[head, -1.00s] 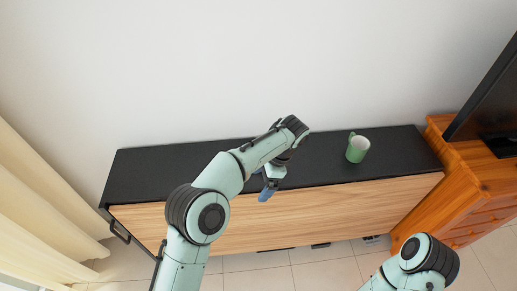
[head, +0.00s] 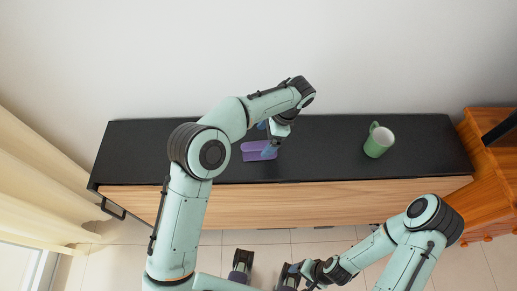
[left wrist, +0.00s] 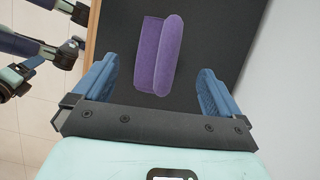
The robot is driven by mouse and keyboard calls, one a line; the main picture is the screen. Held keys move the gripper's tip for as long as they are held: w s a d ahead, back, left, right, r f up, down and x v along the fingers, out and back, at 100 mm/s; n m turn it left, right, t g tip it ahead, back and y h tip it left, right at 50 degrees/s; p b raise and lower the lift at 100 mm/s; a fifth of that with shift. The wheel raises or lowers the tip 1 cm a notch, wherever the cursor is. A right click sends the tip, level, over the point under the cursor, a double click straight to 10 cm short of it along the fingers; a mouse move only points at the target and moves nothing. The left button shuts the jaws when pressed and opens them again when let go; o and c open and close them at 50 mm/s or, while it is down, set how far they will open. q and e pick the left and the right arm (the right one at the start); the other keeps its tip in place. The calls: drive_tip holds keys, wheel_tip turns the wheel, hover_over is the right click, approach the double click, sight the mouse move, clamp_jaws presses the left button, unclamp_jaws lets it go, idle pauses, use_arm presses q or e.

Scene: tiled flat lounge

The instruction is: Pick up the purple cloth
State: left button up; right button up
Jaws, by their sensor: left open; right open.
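The purple cloth (head: 252,151), folded into a thick oblong, lies on the black cabinet top (head: 330,155), left of its middle. In the left wrist view the cloth (left wrist: 158,55) lies ahead of and between the two blue fingers of my left gripper (left wrist: 158,88), closer to the left finger. My left gripper (head: 266,138) is open and empty above the cabinet top, and its fingers hide part of the cloth in the head view. My right gripper (head: 291,271) is open, low in front of the cabinet and away from the cloth.
A green mug (head: 378,141) stands on the cabinet top to the right. A white wall (head: 270,50) rises behind the cabinet. An orange wooden unit (head: 488,165) adjoins at the right, and a cream curtain (head: 40,190) hangs at the left. The cabinet top between cloth and mug is clear.

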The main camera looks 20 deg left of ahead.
sight(256, 152)
use_arm(q)
drive_tip(key=shift+a+f, duration=0.2)
drive_tip(key=shift+f, duration=0.35)
drive_tip(key=x, duration=0.5)
drive_tip(key=shift+s+d+b, duration=0.1)
drive_tip(key=shift+s+b, duration=0.25)
drive_tip(key=shift+b, duration=0.05)
drive_tip(key=c, duration=1.1)
